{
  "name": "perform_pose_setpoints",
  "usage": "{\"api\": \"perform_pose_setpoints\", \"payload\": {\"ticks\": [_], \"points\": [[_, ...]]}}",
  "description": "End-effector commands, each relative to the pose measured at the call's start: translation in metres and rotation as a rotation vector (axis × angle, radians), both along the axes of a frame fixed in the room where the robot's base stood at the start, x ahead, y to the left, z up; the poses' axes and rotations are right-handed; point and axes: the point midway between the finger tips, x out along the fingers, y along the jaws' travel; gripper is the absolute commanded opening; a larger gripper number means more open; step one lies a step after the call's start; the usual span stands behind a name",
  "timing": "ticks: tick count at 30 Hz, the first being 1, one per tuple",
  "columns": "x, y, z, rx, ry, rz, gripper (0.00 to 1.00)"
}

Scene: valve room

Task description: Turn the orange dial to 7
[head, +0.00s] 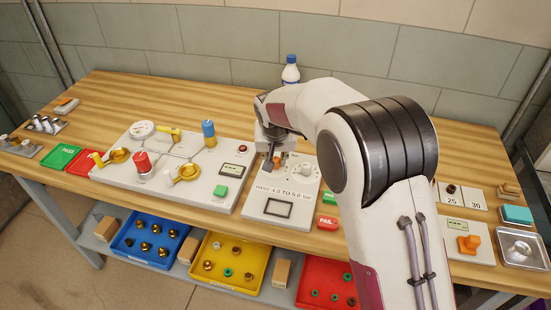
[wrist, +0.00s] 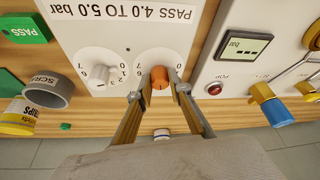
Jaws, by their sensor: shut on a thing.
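The orange dial (wrist: 159,76) sits on a white round base on the front of a white panel (wrist: 127,38). In the wrist view my gripper (wrist: 160,80) is shut on the dial, one finger on each side. Digits are printed around the base; a 0 shows to its right, others are partly hidden by the fingers. I cannot tell which number the dial points at. In the head view my gripper (head: 273,152) is over the panel, and only a bit of the orange dial (head: 284,155) shows.
A white dial (wrist: 98,74) with its own digits sits close beside the orange one. The panel with a gauge (head: 142,129), valves and a red knob (head: 143,164) stands to the left. A blue-capped bottle (head: 291,70) stands behind my arm.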

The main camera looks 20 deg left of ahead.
Motion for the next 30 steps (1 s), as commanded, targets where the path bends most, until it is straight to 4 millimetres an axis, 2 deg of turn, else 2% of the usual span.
{"api": "perform_pose_setpoints", "payload": {"ticks": [30], "points": [[0.0003, 0.0038, 0.0001, 0.001, -0.001, -0.539, 0.00]]}}
